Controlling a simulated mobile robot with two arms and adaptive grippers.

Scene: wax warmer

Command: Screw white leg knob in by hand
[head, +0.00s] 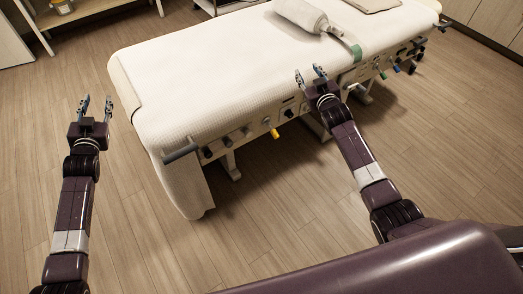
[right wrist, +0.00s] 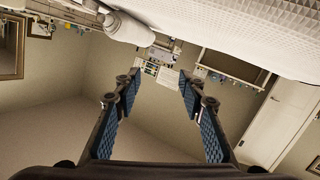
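A treatment bed with a white cover (head: 215,75) has a row of small knobs along its near side, among them an orange knob (head: 275,133) and a black knob (head: 289,113). Several others are small and dark or greyish; I cannot tell which one is the white leg knob. My right gripper (head: 310,74) is open and empty, over the bed's near edge in the head view; its spread fingers also show in the right wrist view (right wrist: 158,80). My left gripper (head: 96,104) is open and empty, left of the bed over the floor.
A grey handle (head: 181,153) sticks out at the bed's near left corner. Open wood floor (head: 130,220) lies left of and in front of the bed. A wooden shelf (head: 75,12) stands at the back left.

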